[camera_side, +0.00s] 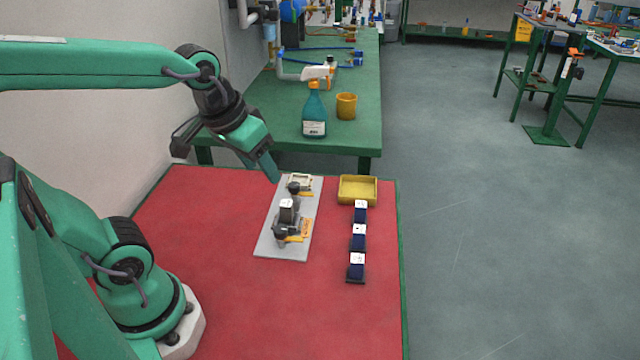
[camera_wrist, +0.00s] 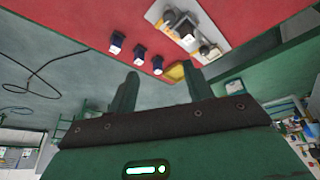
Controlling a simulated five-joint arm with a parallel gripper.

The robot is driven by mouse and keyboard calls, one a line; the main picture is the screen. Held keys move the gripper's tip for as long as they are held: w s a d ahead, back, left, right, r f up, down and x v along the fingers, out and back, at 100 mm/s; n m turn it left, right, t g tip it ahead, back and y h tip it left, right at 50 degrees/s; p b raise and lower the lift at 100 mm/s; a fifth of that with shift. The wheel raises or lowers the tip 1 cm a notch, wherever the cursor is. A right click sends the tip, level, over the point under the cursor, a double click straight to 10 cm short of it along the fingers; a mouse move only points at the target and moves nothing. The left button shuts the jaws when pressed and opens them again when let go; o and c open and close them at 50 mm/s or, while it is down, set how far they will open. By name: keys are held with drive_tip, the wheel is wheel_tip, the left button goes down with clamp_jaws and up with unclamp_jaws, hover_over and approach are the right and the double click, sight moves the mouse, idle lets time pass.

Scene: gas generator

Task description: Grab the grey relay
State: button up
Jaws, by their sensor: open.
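The grey relay (camera_side: 286,211) has a white top and stands in the middle of a light grey plate (camera_side: 272,243) on the red table. In the wrist view the relay (camera_wrist: 186,31) shows near the top, between two dark fittings on the plate. My gripper (camera_side: 272,172) is over the far left end of the plate, apart from the relay. In the wrist view my gripper (camera_wrist: 162,76) has its two green fingers spread with nothing between them.
Fittings with yellow-orange handles (camera_side: 289,236) (camera_side: 299,190) sit on the plate at both sides of the relay. Several blue relays (camera_side: 359,238) stand in a row to the right, below a yellow tray (camera_side: 358,202). A green bench (camera_side: 350,140) with a spray bottle (camera_side: 314,115) stands behind.

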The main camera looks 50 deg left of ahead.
drive_tip(key=w+a+f+n+g, duration=0.2)
drive_tip(key=w+a+f+n, duration=0.2)
drive_tip(key=w+f, duration=0.15)
drive_tip(key=n+g, duration=0.2)
drive_tip(key=n, duration=0.1)
hover_over(286, 203)
wheel_tip(286, 203, down, 6)
drive_tip(key=shift+w+d+f, duration=0.1)
drive_tip(key=shift+w, duration=0.05)
drive_tip(key=shift+f, duration=1.3)
drive_tip(key=shift+f, duration=0.1)
drive_tip(key=shift+f, duration=2.5)
